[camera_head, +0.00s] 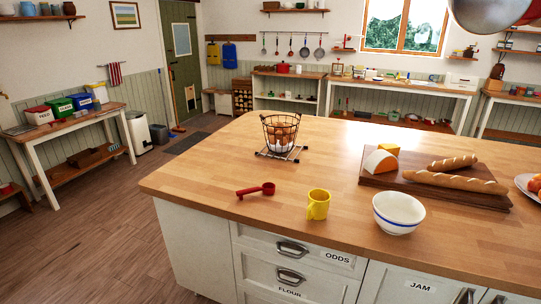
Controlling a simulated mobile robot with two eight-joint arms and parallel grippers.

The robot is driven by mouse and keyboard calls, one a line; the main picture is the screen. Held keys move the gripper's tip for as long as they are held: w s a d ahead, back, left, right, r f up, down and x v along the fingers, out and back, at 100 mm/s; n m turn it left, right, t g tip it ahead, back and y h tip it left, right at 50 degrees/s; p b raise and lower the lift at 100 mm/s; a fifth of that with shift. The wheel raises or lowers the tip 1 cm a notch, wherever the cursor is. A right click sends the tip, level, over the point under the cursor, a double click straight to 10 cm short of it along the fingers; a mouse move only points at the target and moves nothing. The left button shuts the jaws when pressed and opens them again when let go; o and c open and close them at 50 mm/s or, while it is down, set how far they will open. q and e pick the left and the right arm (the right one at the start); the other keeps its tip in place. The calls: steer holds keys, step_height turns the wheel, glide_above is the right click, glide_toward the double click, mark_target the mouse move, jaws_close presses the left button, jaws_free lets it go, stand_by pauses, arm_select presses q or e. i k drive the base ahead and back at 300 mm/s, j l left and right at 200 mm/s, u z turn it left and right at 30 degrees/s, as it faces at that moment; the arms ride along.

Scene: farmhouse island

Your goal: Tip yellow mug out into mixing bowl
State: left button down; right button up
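The yellow mug (318,205) stands upright on the wooden island top near its front edge, with its handle toward the lower left. What is inside it cannot be made out. The mixing bowl (398,213), white with a blue band, stands to the right of the mug, apart from it and also near the front edge. The part of its inside that shows looks empty. Neither of my grippers is in view.
A red scoop (256,190) lies left of the mug. A wire egg basket (280,134) stands behind on a rack. A wooden board (438,178) with bread and cheese lies behind the bowl. A plate of food (530,186) is at the right edge. The island's front left is clear.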

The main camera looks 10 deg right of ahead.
mark_target(316, 208)
steer(key=z, duration=1.3)
steer(key=i+l+u, duration=0.95)
steer(key=l, duration=0.35)
steer(key=i+j, duration=0.35)
